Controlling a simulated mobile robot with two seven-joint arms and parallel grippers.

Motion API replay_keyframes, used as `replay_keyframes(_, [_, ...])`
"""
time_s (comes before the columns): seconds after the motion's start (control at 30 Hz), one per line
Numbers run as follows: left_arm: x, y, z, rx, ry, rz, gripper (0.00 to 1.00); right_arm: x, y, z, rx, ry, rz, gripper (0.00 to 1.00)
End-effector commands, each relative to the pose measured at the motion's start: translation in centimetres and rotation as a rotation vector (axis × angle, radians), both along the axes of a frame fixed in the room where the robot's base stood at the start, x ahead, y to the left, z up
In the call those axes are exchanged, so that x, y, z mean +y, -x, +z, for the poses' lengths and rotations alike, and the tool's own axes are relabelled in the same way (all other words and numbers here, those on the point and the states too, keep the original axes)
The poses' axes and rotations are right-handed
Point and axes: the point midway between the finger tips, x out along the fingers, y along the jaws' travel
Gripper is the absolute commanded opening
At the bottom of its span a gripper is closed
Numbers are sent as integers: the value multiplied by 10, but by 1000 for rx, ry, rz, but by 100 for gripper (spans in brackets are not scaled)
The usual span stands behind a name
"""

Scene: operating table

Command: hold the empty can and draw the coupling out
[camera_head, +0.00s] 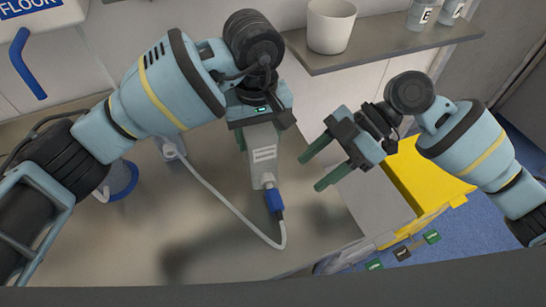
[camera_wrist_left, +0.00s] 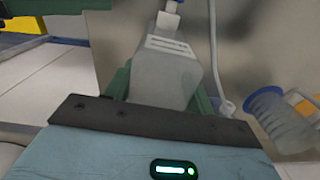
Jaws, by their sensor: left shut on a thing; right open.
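The can is a pale grey box-shaped canister (camera_head: 262,158) with a printed label, near the middle of the head view. My left gripper (camera_head: 260,122) is shut on its upper part; the wrist view shows the can (camera_wrist_left: 168,72) between the green fingers. The blue coupling (camera_head: 274,200) sits on the white neck at the can's lower end, with a white hose (camera_head: 232,208) running from it. In the wrist view the coupling is mostly cut off at the top edge. My right gripper (camera_head: 325,163) is open and empty, to the right of the can and apart from it.
The hose loops over the grey table (camera_head: 215,235) to a pale fitting (camera_head: 172,148) at the left. A clear blue-rimmed container (camera_head: 124,182) stands beside it. A yellow bin (camera_head: 432,182) is at the right. A shelf (camera_head: 385,48) behind holds a white pot (camera_head: 331,27).

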Motion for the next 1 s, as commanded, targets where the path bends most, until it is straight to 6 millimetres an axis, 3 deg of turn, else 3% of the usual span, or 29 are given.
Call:
replay_keyframes(0.47, [0, 0, 0, -1, 1, 0, 22, 37, 35, 7, 192, 379, -246, 51])
replay_keyframes(1.0, [0, 0, 1, -1, 1, 0, 22, 60, 60, 22, 227, 669, -815, 51])
